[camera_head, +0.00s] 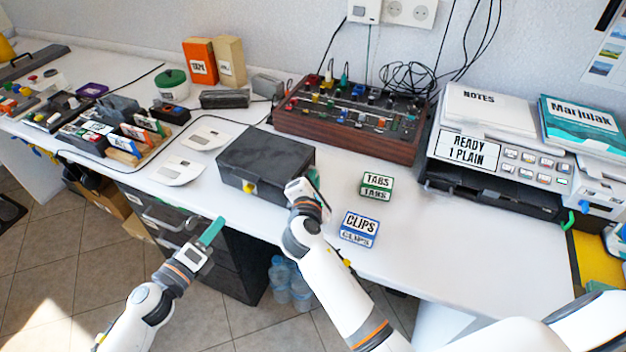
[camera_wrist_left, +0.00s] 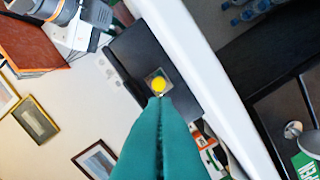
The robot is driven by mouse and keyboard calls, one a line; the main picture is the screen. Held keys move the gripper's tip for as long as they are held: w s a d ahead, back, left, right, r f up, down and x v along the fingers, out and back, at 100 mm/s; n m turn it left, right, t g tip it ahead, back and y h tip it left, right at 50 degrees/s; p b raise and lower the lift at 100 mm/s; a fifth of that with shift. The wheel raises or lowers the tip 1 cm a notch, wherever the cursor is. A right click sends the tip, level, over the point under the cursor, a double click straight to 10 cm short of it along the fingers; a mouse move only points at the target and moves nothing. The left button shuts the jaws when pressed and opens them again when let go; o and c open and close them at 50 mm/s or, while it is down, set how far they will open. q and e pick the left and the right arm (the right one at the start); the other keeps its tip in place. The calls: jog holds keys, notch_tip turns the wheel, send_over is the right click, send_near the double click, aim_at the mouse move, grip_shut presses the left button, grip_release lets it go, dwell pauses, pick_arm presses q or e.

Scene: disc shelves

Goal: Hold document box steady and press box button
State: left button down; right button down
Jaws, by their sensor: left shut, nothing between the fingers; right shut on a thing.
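The black document box (camera_head: 268,150) sits closed near the front edge of the white table. Its yellow button (camera_head: 249,187) is on the front face, low and left of the middle. My right gripper (camera_head: 313,180) is at the box's right front corner and shut on it; the contact is partly hidden by the hand. My left gripper (camera_head: 218,226) is shut and empty, in front of the table edge, below and left of the button. In the left wrist view the teal fingertips (camera_wrist_left: 158,101) point at the yellow button (camera_wrist_left: 159,84) on the dark box (camera_wrist_left: 140,48).
A green TABS box (camera_head: 377,186) and a blue CLIPS box (camera_head: 360,228) stand right of my right gripper. A mixer (camera_head: 350,140) with wooden sides is behind. Dark drawers (camera_head: 195,235) are below the table.

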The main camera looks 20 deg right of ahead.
aim_at(248, 189)
jog(key=shift+f, duration=0.1)
pick_arm(q)
jog(key=shift+w+d+r+n+t+y, duration=0.1)
jog(key=shift+w+d+n+t+y, duration=0.95)
jog(key=shift+y, duration=1)
jog(key=shift+w+d+r+n+t+y, duration=0.1)
jog(key=shift+w+d+n+t+y, duration=0.5)
jog(key=shift+d+n+y, duration=1.2)
jog(key=shift+w+d+n+t+y, duration=0.7)
jog(key=shift+d+n+t+y, duration=0.2)
jog(key=shift+y, duration=1.45)
